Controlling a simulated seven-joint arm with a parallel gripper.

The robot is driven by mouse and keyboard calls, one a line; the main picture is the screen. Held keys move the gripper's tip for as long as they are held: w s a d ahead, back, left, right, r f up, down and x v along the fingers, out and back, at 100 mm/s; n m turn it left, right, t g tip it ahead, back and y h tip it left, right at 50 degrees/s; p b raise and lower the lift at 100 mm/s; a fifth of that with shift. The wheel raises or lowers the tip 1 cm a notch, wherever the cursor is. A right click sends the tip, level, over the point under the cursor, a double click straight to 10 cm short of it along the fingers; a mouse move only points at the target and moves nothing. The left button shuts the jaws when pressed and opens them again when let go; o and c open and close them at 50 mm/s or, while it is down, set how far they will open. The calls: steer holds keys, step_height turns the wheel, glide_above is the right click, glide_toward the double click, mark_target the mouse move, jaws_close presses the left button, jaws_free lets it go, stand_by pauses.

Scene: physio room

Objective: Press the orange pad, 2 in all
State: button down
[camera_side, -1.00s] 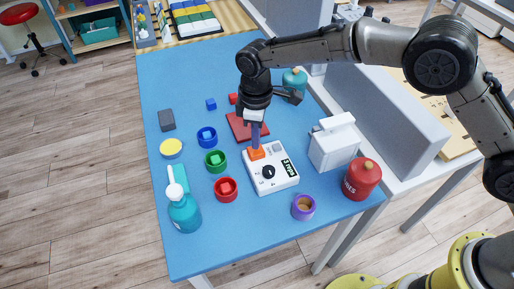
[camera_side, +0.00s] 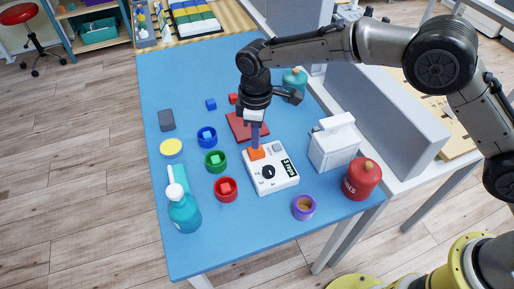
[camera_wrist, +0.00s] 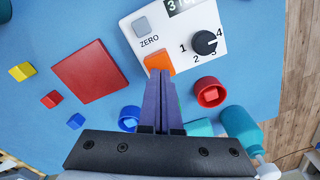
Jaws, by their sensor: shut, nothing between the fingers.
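The orange pad (camera_side: 256,153) is on the top of a white box (camera_side: 283,181) with a black dial, a grey ZERO button and a small display. In the wrist view the orange pad (camera_wrist: 159,58) shows just beyond my fingertips. My gripper (camera_side: 255,145) points down with its fingers shut and empty, the tips at or just over the orange pad. In the wrist view my gripper (camera_wrist: 159,76) overlaps the near edge of the pad. I cannot tell whether the tips touch it. The display is only partly in view there.
A dark red square (camera_side: 240,128) lies behind the box. Blue (camera_side: 207,143), green (camera_side: 222,168) and red (camera_side: 232,196) rings stand to its left. A purple cup (camera_side: 303,213), white dispenser (camera_side: 350,152) and red canister (camera_side: 350,191) stand to its right.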

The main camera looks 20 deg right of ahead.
steer(key=shift+f, duration=0.1)
steer(key=shift+f, duration=1.35)
steer(key=shift+r, duration=1.2)
steer(key=shift+f, duration=0.15)
steer(key=shift+f, duration=1.05)
steer(key=shift+r, duration=1.2)
steer(key=shift+r, duration=0.1)
